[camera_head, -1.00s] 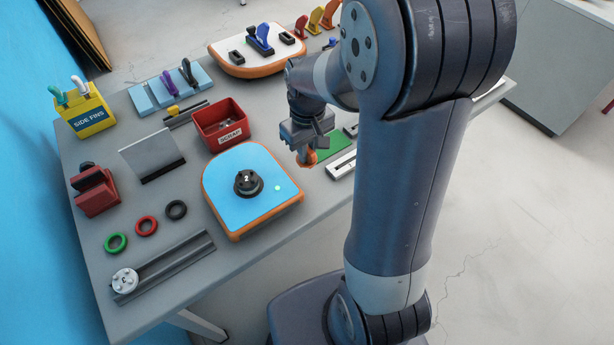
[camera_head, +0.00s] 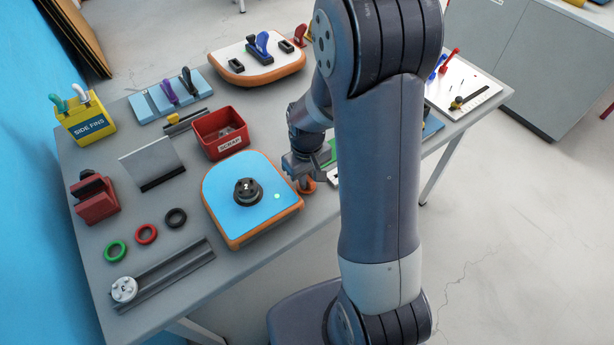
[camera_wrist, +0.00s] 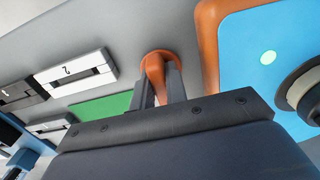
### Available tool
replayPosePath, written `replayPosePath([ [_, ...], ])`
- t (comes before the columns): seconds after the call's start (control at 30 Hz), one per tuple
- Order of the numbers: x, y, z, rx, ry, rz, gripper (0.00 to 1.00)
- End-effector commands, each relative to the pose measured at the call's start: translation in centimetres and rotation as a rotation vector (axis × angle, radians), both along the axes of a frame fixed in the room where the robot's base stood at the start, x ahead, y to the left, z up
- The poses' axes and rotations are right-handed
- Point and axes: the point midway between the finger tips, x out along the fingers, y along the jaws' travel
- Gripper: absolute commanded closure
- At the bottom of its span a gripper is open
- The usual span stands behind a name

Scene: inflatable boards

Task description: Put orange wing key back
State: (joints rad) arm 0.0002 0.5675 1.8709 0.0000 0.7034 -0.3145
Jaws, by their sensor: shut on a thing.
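The orange wing key (camera_wrist: 158,62) is between my gripper's fingers in the wrist view, with its round orange end showing past the fingertips. My gripper (camera_head: 304,181) is shut on it. In the head view the orange key (camera_head: 307,187) shows just below the fingers, close to the right edge of the blue-topped orange board. I cannot tell whether it touches the table. A green patch (camera_wrist: 102,106) lies beside the gripper in the wrist view. White plates with dark slots and number marks (camera_wrist: 76,72) lie left of the key.
The blue-topped board (camera_head: 222,193) with a black valve (camera_head: 247,191) stands left of my gripper. A red scrap bin (camera_head: 221,134) is behind it. A white panel with small tools (camera_head: 462,92) lies at the right. Rings and a rail occupy the front left.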

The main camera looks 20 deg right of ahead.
Motion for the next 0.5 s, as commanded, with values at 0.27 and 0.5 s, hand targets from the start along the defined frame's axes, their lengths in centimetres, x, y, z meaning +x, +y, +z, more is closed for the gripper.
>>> replayPosePath([
  [0.27,0.01,0.00,-0.11,0.000,0.000,0.000,0.67],
  [0.5,0.01,0.00,-0.08,0.000,0.000,0.000,0.64],
])
